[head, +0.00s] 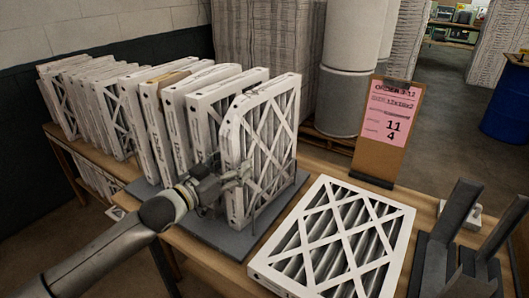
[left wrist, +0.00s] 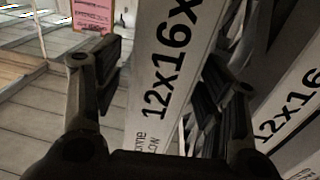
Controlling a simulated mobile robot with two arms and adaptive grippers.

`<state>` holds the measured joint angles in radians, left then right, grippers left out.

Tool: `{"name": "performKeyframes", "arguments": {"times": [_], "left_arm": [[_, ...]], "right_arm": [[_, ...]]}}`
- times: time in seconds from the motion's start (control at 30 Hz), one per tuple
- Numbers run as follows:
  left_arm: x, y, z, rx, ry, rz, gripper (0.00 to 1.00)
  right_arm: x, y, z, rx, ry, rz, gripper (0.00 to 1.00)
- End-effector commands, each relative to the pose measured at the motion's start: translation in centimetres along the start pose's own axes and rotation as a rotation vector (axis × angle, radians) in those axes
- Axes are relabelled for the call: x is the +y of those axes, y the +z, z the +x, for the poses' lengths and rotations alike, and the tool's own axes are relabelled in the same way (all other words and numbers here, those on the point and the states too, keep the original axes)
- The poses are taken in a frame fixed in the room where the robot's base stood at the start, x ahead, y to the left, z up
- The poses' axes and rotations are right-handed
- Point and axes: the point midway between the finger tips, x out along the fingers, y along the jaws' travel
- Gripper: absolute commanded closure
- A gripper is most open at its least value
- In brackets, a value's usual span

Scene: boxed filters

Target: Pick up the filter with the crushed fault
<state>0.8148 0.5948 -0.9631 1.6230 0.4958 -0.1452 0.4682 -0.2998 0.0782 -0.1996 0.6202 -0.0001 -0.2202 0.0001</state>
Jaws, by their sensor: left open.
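In the head view, the front filter (head: 268,140) of the standing row is white-framed with a pleated face, and its upper left corner looks rounded and crushed. My left gripper (head: 235,174) is open at this filter's near left edge. In the left wrist view, the filter's white printed edge (left wrist: 160,75) lies between the two open fingers (left wrist: 162,88). The right finger is in the gap between this filter and a neighbouring one (left wrist: 295,105). I cannot tell whether either finger touches it. My right gripper is not in view.
More filters (head: 203,110) stand closely behind on a grey base (head: 228,240). Another filter (head: 345,235) lies flat on the wooden table to the right. A clipboard with a pink sheet (head: 385,125) stands at the back. A dark grey slotted stand (head: 440,265) is at the right.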

Motion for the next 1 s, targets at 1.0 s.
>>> {"name": "performKeyframes", "arguments": {"times": [1.0], "left_arm": [[0.1, 0.1, 5.3, 0.0, -0.001, 0.0, 0.55]], "right_arm": [[0.2, 0.0, -1.3, -0.002, 0.003, -0.002, 0.65]]}}
